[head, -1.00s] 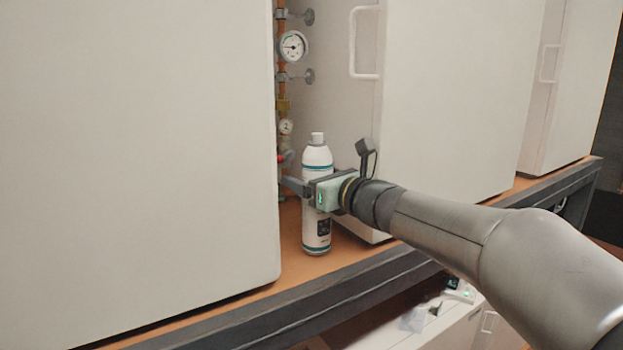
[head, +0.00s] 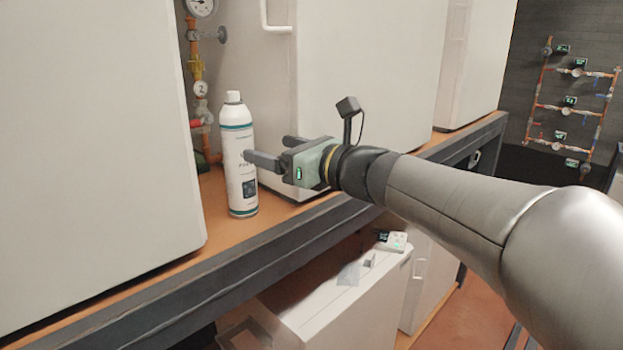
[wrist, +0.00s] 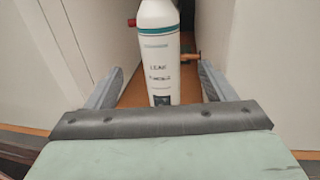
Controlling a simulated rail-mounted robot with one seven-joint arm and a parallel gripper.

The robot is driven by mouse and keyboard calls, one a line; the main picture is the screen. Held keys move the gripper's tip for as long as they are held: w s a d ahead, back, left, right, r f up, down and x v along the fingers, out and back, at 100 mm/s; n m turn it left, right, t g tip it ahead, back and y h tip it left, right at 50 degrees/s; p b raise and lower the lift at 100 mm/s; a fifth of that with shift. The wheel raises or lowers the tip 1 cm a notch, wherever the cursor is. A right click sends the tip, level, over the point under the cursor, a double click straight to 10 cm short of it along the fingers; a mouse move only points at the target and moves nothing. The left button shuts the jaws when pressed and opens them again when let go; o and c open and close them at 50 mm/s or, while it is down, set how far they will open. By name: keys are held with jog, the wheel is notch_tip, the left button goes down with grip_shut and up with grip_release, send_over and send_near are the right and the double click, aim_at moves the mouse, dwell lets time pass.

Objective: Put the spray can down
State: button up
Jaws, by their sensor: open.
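The spray can (head: 238,160), white with teal bands and a white cap, stands upright on the orange-brown shelf (head: 190,232) between two large white cabinets. My gripper (head: 268,150) is open, to the right of the can in the head view, with its fingers pointing toward it. In the wrist view the can (wrist: 159,50) stands ahead, between the lines of the two spread fingers (wrist: 160,88) and beyond their tips. The fingers appear clear of the can. The can's back is hidden.
White cabinets (head: 90,130) and (head: 365,90) flank the can closely. Copper piping with a gauge (head: 201,5) and a red-handled valve (head: 200,122) is behind it. A dark beam (head: 300,235) edges the shelf. Below stands a white unit (head: 340,310) with small items on top.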

jog(key=s+d+f+n+g+h, duration=0.4)
jog(key=s+f+n, duration=0.3)
jog(key=f, duration=0.5)
jog(key=s+d+f+n+g+h, duration=0.2)
jog(key=s+d+f+n+h, duration=0.35)
jog(key=f, duration=0.55)
jog(key=s+d+f+n+g+h, duration=0.1)
jog(key=s+d+f+n+h, duration=0.1)
jog(key=s+d+f+n, duration=0.3)
jog(key=s+d+f+n+g+h, duration=0.2)
jog(key=s+d+f+n, duration=0.3)
jog(key=d, duration=0.5)
jog(key=shift+s+f+n+h, duration=0.4)
jog(key=shift+s+n+h, duration=0.45)
jog(key=shift+s+n, duration=0.2)
jog(key=shift+a, duration=0.1)
grip_shut()
jog(key=shift+w+a, duration=0.1)
jog(key=shift+a, duration=0.05)
